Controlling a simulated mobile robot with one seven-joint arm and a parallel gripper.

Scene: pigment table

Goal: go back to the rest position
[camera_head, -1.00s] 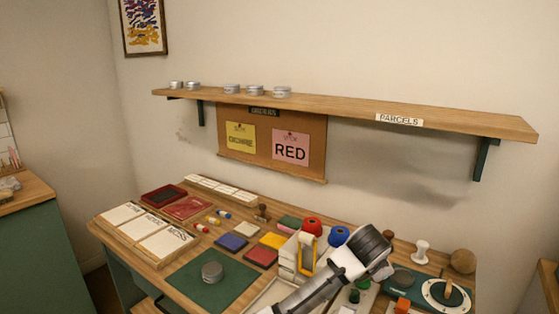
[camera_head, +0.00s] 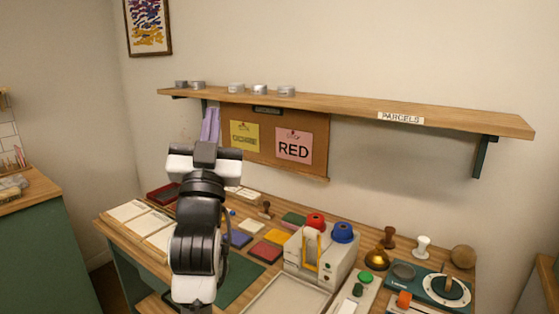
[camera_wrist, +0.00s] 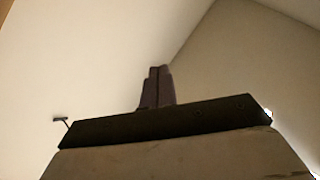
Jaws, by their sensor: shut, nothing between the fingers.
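My gripper (camera_head: 210,125) is raised over the left part of the table, its purple fingers pointing up in front of the wall and the shelf's left end. In the wrist view the fingers (camera_wrist: 157,88) stand close together with nothing between them. My arm hides much of the green mat (camera_head: 243,277) and the place where a tin stood on it.
A wooden shelf (camera_head: 350,109) with several tins crosses the wall, close behind the gripper at its left end. Below it hangs a board (camera_head: 265,157) with notes. The table's right side holds a tape dispenser (camera_head: 318,255), a brass bell (camera_head: 377,259) and a turntable (camera_head: 447,289).

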